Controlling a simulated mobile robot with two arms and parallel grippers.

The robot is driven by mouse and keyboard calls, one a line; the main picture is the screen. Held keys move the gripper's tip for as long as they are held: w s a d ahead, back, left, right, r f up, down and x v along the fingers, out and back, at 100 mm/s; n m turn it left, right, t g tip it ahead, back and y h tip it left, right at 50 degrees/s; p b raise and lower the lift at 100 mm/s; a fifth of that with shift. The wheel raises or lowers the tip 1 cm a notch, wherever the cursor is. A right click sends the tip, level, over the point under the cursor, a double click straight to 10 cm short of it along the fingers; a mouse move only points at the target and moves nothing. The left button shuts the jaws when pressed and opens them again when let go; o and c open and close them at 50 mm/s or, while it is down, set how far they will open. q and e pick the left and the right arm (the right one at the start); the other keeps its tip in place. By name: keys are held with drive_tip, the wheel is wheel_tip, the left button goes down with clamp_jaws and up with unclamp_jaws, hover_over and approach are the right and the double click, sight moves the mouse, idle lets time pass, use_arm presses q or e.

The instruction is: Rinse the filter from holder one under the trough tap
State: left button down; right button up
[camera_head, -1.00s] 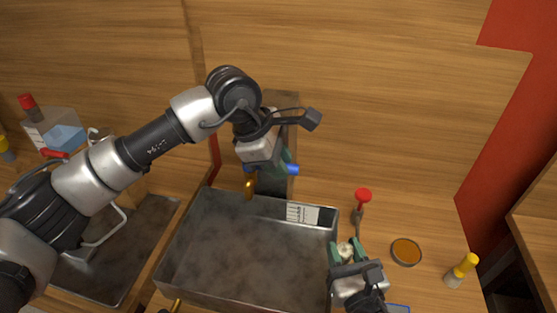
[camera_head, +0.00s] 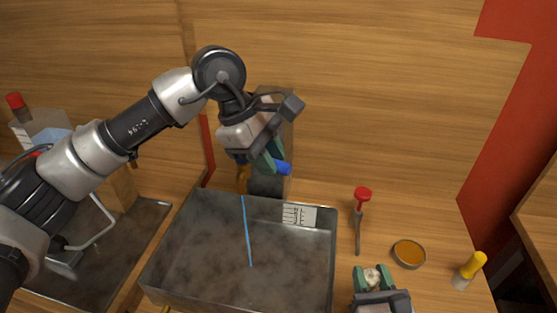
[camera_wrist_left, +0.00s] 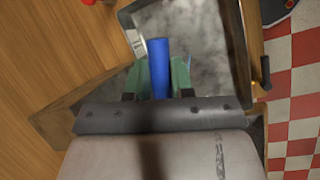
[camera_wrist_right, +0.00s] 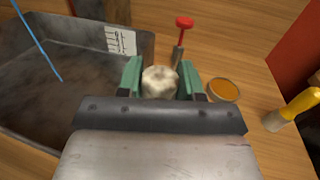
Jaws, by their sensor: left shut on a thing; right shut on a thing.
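The grey trough (camera_head: 200,250) with a white label lies in the middle of the head view. A brass tap spout (camera_head: 242,178) stands at its back wall, and a thin blue water stream (camera_head: 247,232) falls from it into the trough. My left gripper (camera_head: 268,160) is shut on the tap's blue handle (camera_head: 284,168); the handle also shows between its green fingers in the left wrist view (camera_wrist_left: 158,55). My right gripper (camera_head: 372,280) is shut on a dirty whitish filter (camera_wrist_right: 160,82), right of the trough and clear of the stream.
Right of the trough stand a red-topped tool (camera_head: 362,195), a round dish with orange content (camera_head: 409,253) and a yellow-handled brush-like thing (camera_head: 470,270). A second grey basin (camera_head: 140,235) and a red-capped bottle (camera_head: 15,102) are at the left. A wooden wall rises behind.

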use_arm(q)
drive_tip(key=c, duration=1)
unclamp_jaws()
drive_tip(key=shift+r, duration=0.1)
drive_tip(key=shift+w+a+r, duration=0.1)
drive_tip(key=shift+a+r, duration=0.1)
drive_tip(key=shift+r, duration=0.1)
use_arm(e)
drive_tip(key=shift+f, duration=0.15)
use_arm(q)
drive_tip(key=b+v, duration=0.2)
drive_tip(key=v, duration=0.9)
drive_tip(key=shift+r, duration=0.1)
use_arm(e)
drive_tip(key=shift+f, duration=0.85)
